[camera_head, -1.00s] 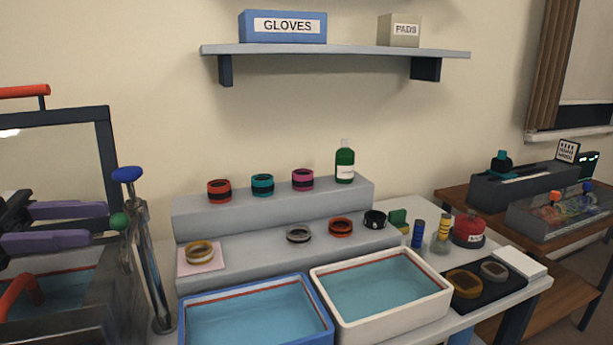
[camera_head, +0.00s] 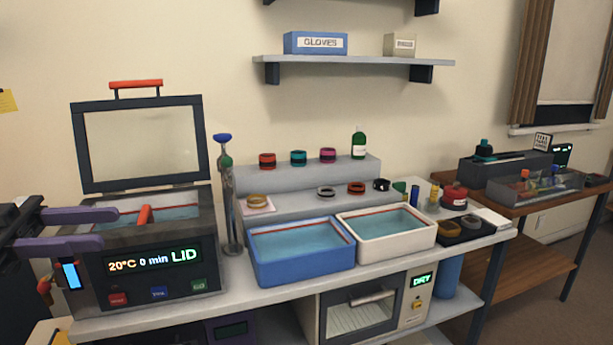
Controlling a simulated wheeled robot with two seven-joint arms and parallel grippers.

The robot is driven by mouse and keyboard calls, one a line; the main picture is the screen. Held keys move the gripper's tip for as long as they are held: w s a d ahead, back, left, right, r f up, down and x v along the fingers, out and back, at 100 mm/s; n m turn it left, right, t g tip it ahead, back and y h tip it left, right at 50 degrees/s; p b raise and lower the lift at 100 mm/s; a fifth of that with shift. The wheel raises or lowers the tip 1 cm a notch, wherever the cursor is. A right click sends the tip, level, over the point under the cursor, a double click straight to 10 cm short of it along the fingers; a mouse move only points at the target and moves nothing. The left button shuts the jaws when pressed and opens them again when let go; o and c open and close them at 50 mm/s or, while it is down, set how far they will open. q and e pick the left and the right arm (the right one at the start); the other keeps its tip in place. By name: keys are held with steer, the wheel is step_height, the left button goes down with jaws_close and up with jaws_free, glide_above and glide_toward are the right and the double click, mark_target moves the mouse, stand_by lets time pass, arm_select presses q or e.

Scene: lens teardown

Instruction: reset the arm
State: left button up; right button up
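My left gripper (camera_head: 109,229) comes in from the left edge with its two purple fingers apart, one above the other. I see nothing between them. It is in front of the upper left of the heated bath (camera_head: 150,256), whose panel reads 20°C, 0 min and LID. The framed glass lid (camera_head: 140,147) with a red handle stands raised behind the bath. My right gripper is not in view.
A blue tub (camera_head: 301,269) and a white tub (camera_head: 392,243) of liquid stand right of the bath. A metal stand (camera_head: 229,205) with a blue knob rises beside the bath. Several lens rings sit on the grey steps (camera_head: 300,203). Below is the drying oven (camera_head: 362,305).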

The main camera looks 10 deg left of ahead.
arm_select(q)
steer(key=w+d+f+n+t+y, duration=0.1)
steer(key=d+f+n+t+y, duration=0.2)
steer(key=f, duration=0.7)
steer(key=w+d+f+n+t+y, duration=0.1)
steer(key=d+f+n+t, duration=0.3)
steer(key=f, duration=0.7)
steer(key=w+d+f+n+y, duration=0.2)
steer(key=d+f+y, duration=0.15)
steer(key=f, duration=0.65)
steer(key=s+d+f+n+g+y, duration=0.4)
steer(key=s+d+f, duration=1.1)
steer(key=f, duration=0.4)
steer(key=shift+s+n+g+y, duration=0.3)
steer(key=shift+s+g+y, duration=0.4)
steer(key=shift+y, duration=0.55)
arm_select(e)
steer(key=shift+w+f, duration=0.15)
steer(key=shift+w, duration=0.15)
